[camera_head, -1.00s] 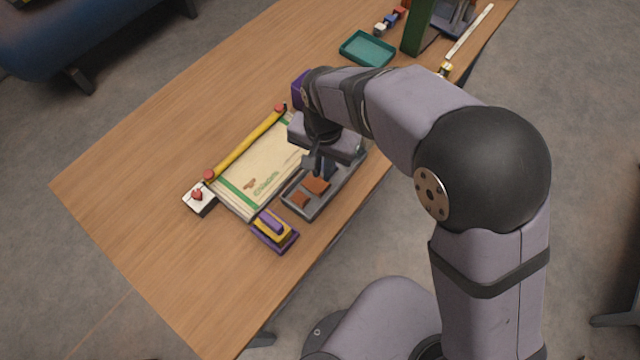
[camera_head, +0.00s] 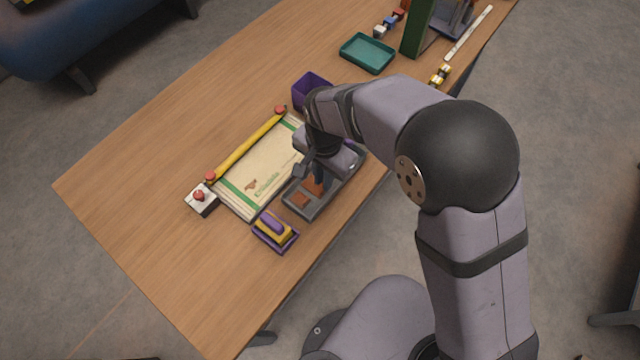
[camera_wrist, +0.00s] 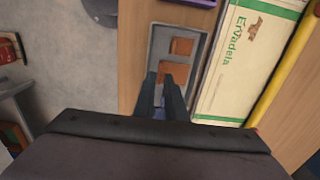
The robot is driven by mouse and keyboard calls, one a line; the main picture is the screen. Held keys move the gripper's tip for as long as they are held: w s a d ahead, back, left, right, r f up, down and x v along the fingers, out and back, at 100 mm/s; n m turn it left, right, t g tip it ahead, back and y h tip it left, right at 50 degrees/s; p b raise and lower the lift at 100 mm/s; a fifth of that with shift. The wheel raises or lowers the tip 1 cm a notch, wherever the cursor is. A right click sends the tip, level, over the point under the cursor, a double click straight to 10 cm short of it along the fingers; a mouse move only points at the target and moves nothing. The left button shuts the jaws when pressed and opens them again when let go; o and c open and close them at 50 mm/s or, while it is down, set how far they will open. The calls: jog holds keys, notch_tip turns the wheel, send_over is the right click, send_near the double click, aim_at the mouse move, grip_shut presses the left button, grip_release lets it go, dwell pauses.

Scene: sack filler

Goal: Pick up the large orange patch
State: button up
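The large orange patch (camera_head: 315,186) lies in a grey tray (camera_head: 297,209). It also shows in the wrist view (camera_wrist: 177,70), at the tips of my fingers and partly hidden by them. A smaller orange patch (camera_head: 299,199) lies nearer the tray's left end in the head view; it shows beyond the large one in the wrist view (camera_wrist: 181,46). My gripper (camera_head: 310,176) points down over the tray, right by the large patch. In the wrist view my gripper (camera_wrist: 162,80) has its two fingers apart. I cannot tell whether they touch the patch.
A purple tray with a yellow-and-purple block (camera_head: 275,229) stands close by. A purple box (camera_head: 309,90), a teal tray (camera_head: 367,53) and a white box with red button (camera_head: 200,199) surround the area.

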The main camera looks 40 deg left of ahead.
aim_at(323, 193)
jog(key=shift+f+p, duration=0.95)
jog(key=shift+f, duration=1.25)
grip_shut()
jog(key=shift+r, duration=0.15)
